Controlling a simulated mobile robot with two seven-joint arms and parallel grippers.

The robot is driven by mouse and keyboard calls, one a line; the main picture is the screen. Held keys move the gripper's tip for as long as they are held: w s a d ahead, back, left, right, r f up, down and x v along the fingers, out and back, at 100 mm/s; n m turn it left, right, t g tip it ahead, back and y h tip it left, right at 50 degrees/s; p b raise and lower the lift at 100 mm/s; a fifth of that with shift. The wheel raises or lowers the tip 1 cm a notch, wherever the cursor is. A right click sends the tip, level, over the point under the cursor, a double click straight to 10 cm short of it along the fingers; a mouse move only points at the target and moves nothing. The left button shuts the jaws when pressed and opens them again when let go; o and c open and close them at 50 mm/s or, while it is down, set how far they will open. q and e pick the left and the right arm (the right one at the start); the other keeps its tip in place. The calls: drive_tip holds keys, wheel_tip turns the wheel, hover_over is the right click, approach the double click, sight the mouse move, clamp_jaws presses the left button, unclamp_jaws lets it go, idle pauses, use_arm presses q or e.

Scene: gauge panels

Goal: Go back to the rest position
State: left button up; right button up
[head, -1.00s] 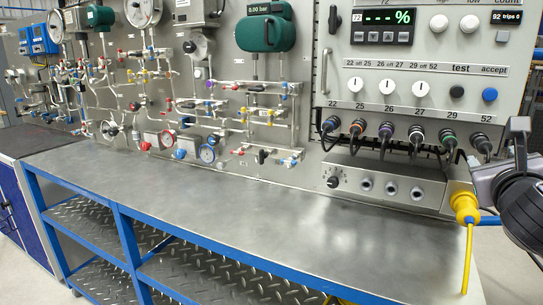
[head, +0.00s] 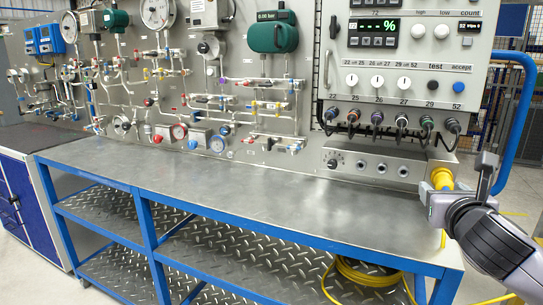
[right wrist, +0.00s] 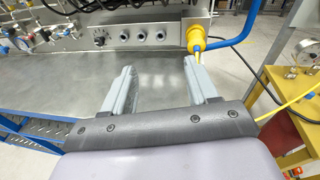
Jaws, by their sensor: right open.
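My right gripper (head: 458,184) is at the right end of the bench, in front of the yellow plug (head: 441,173). In the right wrist view its two grey fingers (right wrist: 158,84) stand apart with nothing between them. The yellow plug (right wrist: 196,38) sits at the right end of the metal socket box, just past the tip of the right finger. Whether that finger touches the plug or its cable I cannot tell. My left gripper is not in view.
The metal-topped bench (head: 250,190) is bare, with a blue frame. Behind it stands the gauge panel (head: 225,75) with pipes and valves. A blue rail (head: 522,95) rises at the right. A yellow cable coil (head: 365,275) lies low. A yellow stand (right wrist: 295,85) is at right.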

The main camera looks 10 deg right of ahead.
drive_tip(key=s+a+f+m+g+y, duration=0.1)
drive_tip(key=s+a+f+m+y, duration=0.15)
drive_tip(key=a+f+m, duration=0.7)
drive_tip(key=s+a+f+m+g+y, duration=0.2)
drive_tip(key=f+m+y, duration=0.15)
drive_tip(key=f, duration=1.25)
drive_tip(key=s+a+f+m+g+y, duration=0.1)
drive_tip(key=s+a+f+m, duration=0.2)
drive_tip(key=s+f+m, duration=0.5)
drive_tip(key=s+a+f+m+y, duration=0.1)
drive_tip(key=s+a+f+m, duration=0.2)
drive_tip(key=s+f+m, duration=0.5)
drive_tip(key=shift+s+a+m+g+y, duration=0.2)
drive_tip(key=shift+s+m+g+y, duration=0.15)
drive_tip(key=shift+s+m, duration=0.5)
drive_tip(key=shift+s+r+n, duration=0.1)
drive_tip(key=shift+n, duration=0.15)
drive_tip(key=c, duration=0.3)
